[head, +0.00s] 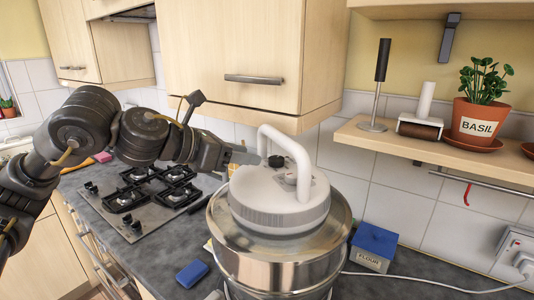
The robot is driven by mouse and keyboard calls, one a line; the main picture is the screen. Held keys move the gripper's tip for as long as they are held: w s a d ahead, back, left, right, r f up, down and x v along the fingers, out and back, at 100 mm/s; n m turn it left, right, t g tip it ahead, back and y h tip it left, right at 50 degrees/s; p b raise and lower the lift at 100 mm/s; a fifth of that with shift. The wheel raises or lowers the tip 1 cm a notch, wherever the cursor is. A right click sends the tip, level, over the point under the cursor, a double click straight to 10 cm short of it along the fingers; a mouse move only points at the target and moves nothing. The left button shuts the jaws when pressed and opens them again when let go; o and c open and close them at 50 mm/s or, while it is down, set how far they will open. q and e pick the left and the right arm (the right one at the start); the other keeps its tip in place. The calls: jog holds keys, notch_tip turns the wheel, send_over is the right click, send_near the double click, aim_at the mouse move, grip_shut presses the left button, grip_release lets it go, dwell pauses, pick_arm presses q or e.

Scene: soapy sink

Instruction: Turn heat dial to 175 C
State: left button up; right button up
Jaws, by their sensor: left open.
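A white round appliance head (280,208) with a thick looped handle sits on a large shiny metal pot. A small dark round knob (277,161) and a pale raised part (289,180) show on its top under the handle. I cannot tell which of them is the heat dial, and no temperature marks are readable. My left gripper (248,157) reaches in from the left, open, with its fingers close to the knob at the handle's left side. Whether they touch it cannot be told. My right gripper is out of view.
The metal pot (275,268) stands on the dark counter. A gas hob (150,198) lies to the left, with a blue sponge (192,273) in front. A blue flour box (373,248) and a white cord are on the right. A shelf (440,150) and cabinets hang above.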

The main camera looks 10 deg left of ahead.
aim_at(272, 158)
pick_arm(q)
jog(key=p+x, duration=0.1)
jog(key=x, duration=0.5)
jog(key=shift+w+a+r+p, duration=0.1)
jog(key=shift+p, duration=0.3)
jog(key=shift+w+d+f, duration=0.3)
jog(key=shift+w+d, duration=0.05)
jog(key=shift+w, duration=0.1)
jog(key=c, duration=0.7)
jog(key=shift+w+a+f+m+g+h+b, duration=0.15)
jog(key=shift+f+m+g+h+b, duration=0.35)
jog(key=shift+b, duration=0.7)
jog(key=shift+r+m+g+h+b, duration=0.2)
jog(key=shift+m+g+h+b, duration=0.1)
jog(key=shift+m+g, duration=0.2)
jog(key=shift+w+r+m+g+h, duration=0.15)
jog(key=shift+m+g+h, duration=0.15)
jog(key=shift+m+g, duration=0.15)
jog(key=shift+w+a+r+m+g+h, duration=0.1)
jog(key=shift+m+g+h, duration=0.5)
jog(key=shift+m+g, duration=0.2)
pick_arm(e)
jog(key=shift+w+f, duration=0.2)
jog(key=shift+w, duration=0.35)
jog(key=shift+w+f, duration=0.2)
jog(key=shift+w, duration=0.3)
